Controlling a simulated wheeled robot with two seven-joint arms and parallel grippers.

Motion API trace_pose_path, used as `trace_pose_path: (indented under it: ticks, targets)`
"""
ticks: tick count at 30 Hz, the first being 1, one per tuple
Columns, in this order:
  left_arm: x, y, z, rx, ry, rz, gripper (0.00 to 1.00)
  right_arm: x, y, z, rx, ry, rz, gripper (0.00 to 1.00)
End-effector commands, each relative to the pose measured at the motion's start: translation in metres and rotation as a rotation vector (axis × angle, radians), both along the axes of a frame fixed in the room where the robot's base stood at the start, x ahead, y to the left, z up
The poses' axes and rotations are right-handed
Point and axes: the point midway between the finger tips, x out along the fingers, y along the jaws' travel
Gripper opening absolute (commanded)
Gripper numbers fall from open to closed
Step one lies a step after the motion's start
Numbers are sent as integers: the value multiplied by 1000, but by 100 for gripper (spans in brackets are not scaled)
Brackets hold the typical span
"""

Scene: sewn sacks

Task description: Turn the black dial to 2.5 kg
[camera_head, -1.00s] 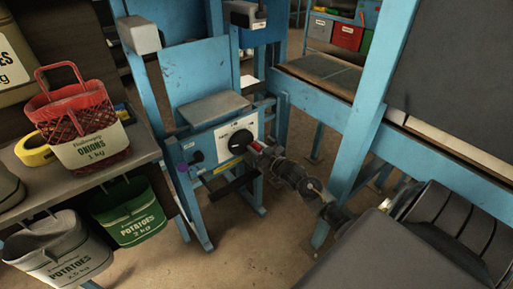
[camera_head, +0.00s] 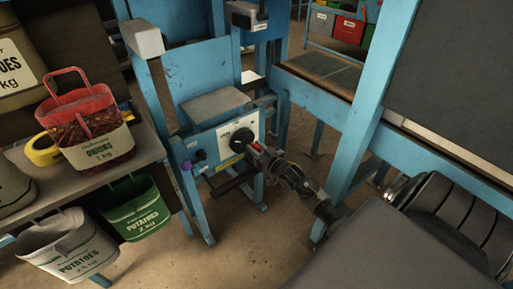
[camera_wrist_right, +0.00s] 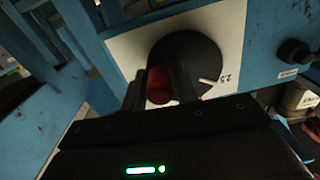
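The black dial (camera_head: 240,139) sits on a white plate on the front of the blue machine. In the right wrist view the dial (camera_wrist_right: 205,52) fills the upper middle, and its white mark points at the label 2.5. My right gripper (camera_head: 256,148) is at the dial's front. In the right wrist view its fingers (camera_wrist_right: 160,92) stand on either side of a red piece (camera_wrist_right: 158,85) in front of the dial, with no clear gap. That piece looks like the dial's grip, but its join is hidden. My left gripper is out of view.
A shelf at the left bears a red onion sack (camera_head: 97,135) and yellow tape (camera_head: 41,151). A green potato sack (camera_head: 133,210) and a white one (camera_head: 68,248) hang below. Blue frame posts (camera_head: 362,110) stand right of the machine. A purple knob (camera_head: 201,155) is left of the dial.

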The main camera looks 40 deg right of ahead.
Motion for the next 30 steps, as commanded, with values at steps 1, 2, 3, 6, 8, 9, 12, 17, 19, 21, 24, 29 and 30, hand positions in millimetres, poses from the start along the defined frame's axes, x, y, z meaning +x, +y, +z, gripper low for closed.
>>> trace_pose_path:
  ticks: [1,2,3,6,8,9,12,17,19,21,24,29,30]
  targets:
    - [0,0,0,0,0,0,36,0,0,0,-1,0,0,37]
    - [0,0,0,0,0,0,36,0,0,0,-1,0,0,40]
    - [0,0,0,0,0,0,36,0,0,0,-1,0,0,46]
    - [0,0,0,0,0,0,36,0,0,0,-1,0,0,46]
    - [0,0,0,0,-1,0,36,0,0,0,-1,1,0,46]
    - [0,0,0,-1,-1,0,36,0,0,0,-1,1,0,46]
    - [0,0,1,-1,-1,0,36,-2,0,0,-1,1,0,46]
    - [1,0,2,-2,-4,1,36,-19,0,-1,-1,3,0,46]
    - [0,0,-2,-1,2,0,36,-33,0,0,-2,4,1,46]
    - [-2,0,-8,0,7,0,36,-48,0,-1,-2,5,0,46]
    - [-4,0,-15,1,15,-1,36,-68,0,-1,-1,5,0,46]
    - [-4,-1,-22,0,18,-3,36,-93,-1,-1,0,3,0,46]
    - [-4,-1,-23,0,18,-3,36,-97,-1,-1,0,2,0,46]
